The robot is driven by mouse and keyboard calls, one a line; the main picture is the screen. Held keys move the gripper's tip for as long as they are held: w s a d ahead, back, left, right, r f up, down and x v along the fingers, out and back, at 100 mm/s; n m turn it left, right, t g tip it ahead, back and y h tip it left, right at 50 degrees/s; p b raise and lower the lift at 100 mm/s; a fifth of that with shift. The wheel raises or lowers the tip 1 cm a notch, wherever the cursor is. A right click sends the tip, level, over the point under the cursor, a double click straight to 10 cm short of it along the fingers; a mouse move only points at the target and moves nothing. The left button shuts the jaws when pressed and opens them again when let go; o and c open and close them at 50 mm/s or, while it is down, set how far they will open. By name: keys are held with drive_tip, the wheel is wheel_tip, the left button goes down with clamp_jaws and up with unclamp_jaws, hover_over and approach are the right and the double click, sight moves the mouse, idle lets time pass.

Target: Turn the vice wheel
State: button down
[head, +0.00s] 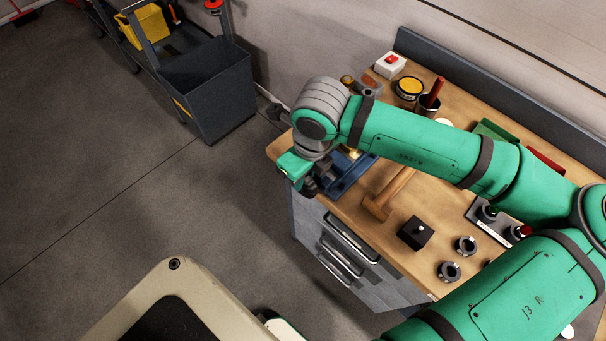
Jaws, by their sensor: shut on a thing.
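The blue vice (352,173) sits at the left front corner of the wooden workbench, partly covered by my arm. My gripper (311,186) is at the vice's front end, by the bench edge, pointing down. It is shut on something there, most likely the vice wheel. The wheel itself is hidden behind my gripper and wrist, so its angle cannot be told.
A wooden-handled mallet (378,207) lies right of the vice. A black block (415,233) and dark rings (465,246) lie beyond it. A yellow-topped tin (408,88) and red-button box (390,64) stand behind. A grey bin (207,88) stands left; floor between is open.

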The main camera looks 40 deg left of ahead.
drive_tip(key=c, duration=1.9)
unclamp_jaws()
drive_tip(key=shift+o, duration=0.2)
drive_tip(key=r, duration=0.3)
drive_tip(key=d+r, duration=0.1)
drive_tip(key=r, duration=0.6)
drive_tip(key=shift+d+r, duration=0.3)
drive_tip(key=shift+r, duration=0.05)
drive_tip(key=shift+s, duration=0.1)
